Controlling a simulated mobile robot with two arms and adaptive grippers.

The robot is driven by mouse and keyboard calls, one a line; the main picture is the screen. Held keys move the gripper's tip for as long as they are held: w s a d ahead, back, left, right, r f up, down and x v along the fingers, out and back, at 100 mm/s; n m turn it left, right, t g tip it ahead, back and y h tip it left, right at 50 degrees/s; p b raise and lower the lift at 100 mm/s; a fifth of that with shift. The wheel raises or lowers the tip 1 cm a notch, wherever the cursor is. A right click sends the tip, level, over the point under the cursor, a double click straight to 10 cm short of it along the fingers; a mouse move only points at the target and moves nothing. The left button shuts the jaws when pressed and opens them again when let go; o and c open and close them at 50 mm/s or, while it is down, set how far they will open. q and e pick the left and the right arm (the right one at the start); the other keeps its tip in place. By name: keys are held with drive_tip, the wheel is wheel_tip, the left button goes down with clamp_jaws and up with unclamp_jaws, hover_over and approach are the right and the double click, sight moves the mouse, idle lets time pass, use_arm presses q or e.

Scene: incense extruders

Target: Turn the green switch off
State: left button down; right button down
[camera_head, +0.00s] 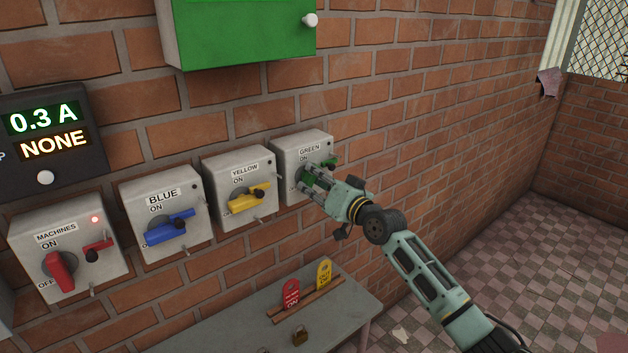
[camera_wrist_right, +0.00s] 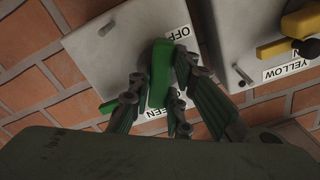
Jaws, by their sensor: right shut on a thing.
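The green switch box (camera_head: 293,150), labelled GREEN, is mounted on the brick wall at the right end of the row in the head view. Its green handle (camera_wrist_right: 160,75) shows in the right wrist view, between the fingers. My right gripper (camera_head: 308,180) reaches in from the right and is shut on the green handle. It also shows in the right wrist view (camera_wrist_right: 162,92). The fingers hide part of the handle in the head view. The OFF label (camera_wrist_right: 178,33) shows beside the handle in the right wrist view. My left gripper is not in view.
The yellow switch (camera_head: 248,198), blue switch (camera_head: 170,228) and machines switch (camera_head: 62,270) are to the left. A display (camera_head: 45,130) reads 0.3 A and NONE. A green cabinet (camera_head: 240,30) hangs above.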

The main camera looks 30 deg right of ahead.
drive_tip(key=m+p, duration=0.1)
drive_tip(key=m, duration=0.5)
drive_tip(key=shift+m+p, duration=0.3)
drive_tip(key=m+p, duration=0.2)
drive_tip(key=m, duration=0.3)
drive_tip(key=shift+d, duration=0.1)
drive_tip(key=shift+f+m, duration=0.1)
drive_tip(key=shift+m, duration=0.3)
drive_tip(key=c, duration=1.6)
unclamp_jaws()
drive_tip(key=shift+c, duration=0.2)
drive_tip(key=shift+s, duration=0.55)
drive_tip(key=s, duration=1.1)
drive_tip(key=shift+d, duration=0.45)
